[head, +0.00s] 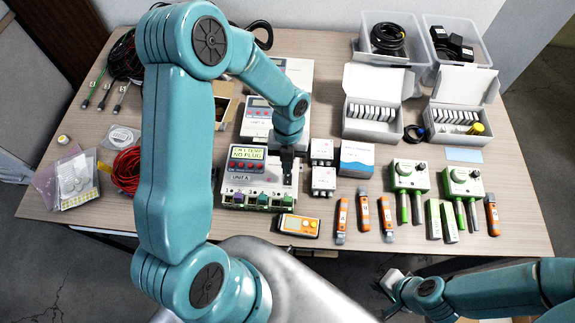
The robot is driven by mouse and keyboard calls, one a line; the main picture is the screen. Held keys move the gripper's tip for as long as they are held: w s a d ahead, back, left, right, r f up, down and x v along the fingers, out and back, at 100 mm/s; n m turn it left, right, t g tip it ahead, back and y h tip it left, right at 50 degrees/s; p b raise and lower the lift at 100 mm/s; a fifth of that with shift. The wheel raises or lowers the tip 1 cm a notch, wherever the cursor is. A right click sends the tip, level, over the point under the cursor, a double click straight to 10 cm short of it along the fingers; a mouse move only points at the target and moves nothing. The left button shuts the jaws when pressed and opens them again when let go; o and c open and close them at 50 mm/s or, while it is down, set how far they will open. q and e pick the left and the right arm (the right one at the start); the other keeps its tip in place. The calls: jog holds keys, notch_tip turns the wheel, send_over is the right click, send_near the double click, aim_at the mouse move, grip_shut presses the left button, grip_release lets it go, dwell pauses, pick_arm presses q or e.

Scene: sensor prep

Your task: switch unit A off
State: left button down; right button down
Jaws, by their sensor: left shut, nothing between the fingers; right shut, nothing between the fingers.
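Unit A (232,194) is a pale box with a lit yellow-green display (247,154), a row of red buttons and several coloured ports along its front. The display is lit and its second line reads "NO PLUG". My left gripper (287,176) is shut and empty, pointing down at the right part of unit A's top. It covers that part, so I cannot tell whether it touches the unit or which control lies beneath it. My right gripper (391,281) is shut and empty, low in front of the table's front edge, away from the unit.
A similar unit (256,125) stands behind unit A, partly hidden by my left arm. Small grey boxes (323,179) stand close on the right. An orange handheld meter (299,225) lies in front. Orange tools, green devices (407,177) and open white boxes (372,127) fill the right side.

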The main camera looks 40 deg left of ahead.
aim_at(287, 180)
pick_arm(q)
jog(key=shift+w+f, duration=0.15)
jog(key=shift+f, duration=0.55)
jog(key=shift+w+f, duration=0.1)
jog(key=shift+f, duration=0.55)
jog(key=shift+s+a, duration=0.1)
jog(key=shift+f+b, duration=0.35)
jog(key=shift+f, duration=0.15)
jog(key=shift+w+a, duration=0.1)
jog(key=shift+w, duration=0.2)
jog(key=shift+r, duration=0.1)
jog(key=shift+s+d+r, duration=0.25)
jog(key=shift+s+d, duration=0.15)
jog(key=shift+s, duration=0.3)
